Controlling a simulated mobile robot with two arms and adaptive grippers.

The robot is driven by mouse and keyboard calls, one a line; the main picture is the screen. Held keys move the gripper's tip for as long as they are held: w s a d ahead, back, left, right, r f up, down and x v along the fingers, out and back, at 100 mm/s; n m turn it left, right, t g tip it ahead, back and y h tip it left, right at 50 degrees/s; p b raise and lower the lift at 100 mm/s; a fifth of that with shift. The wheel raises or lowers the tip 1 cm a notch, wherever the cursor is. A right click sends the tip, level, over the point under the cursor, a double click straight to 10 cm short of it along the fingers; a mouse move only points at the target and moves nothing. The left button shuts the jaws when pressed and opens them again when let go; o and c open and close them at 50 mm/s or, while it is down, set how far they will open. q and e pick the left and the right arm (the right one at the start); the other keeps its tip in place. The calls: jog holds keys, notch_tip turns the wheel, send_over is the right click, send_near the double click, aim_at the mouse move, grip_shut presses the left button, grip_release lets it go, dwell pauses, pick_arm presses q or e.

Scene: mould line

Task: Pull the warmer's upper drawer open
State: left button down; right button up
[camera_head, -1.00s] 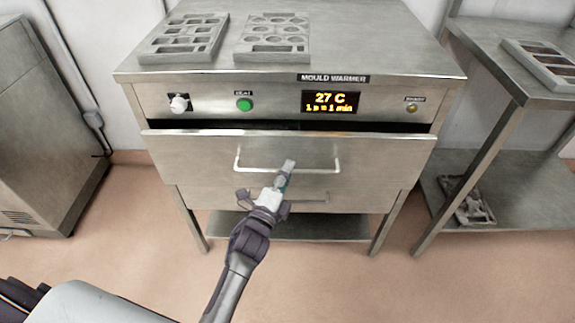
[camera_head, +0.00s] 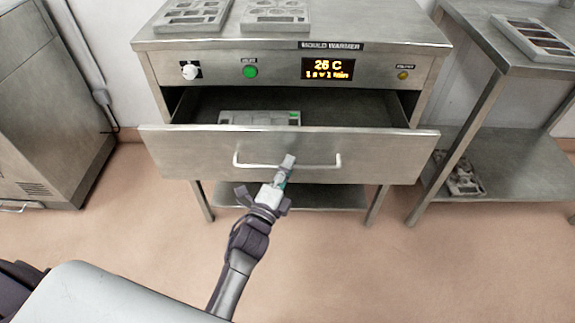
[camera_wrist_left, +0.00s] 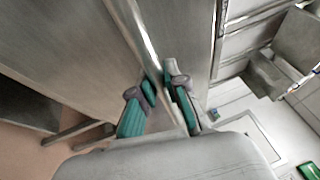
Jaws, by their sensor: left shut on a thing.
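The mould warmer (camera_head: 300,66) is a steel cabinet with a lit display reading 26 C or similar. Its upper drawer (camera_head: 200,155) stands well out from the cabinet, and its inside shows. A grey mould tray (camera_head: 262,118) lies inside, partly hidden by the drawer front. My left gripper (camera_head: 287,168) is shut on the drawer handle (camera_head: 325,165), a pale bar, near its middle. In the left wrist view, the fingers of the left gripper (camera_wrist_left: 162,88) close around the handle bar (camera_wrist_left: 140,35). My right gripper is not in view.
Two moulds, one being the left mould (camera_head: 192,14), lie on the warmer's top. A steel table (camera_head: 500,55) at right holds a mould tray (camera_head: 540,38), with another mould (camera_head: 462,178) on its lower shelf. A steel cabinet (camera_head: 45,110) stands at left. The floor in front is clear.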

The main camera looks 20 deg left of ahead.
pick_arm(q)
jog(key=c, duration=1.2)
grip_release()
jog(key=v, duration=1.2)
jog(key=shift+f, duration=0.1)
jog(key=shift+a, duration=0.1)
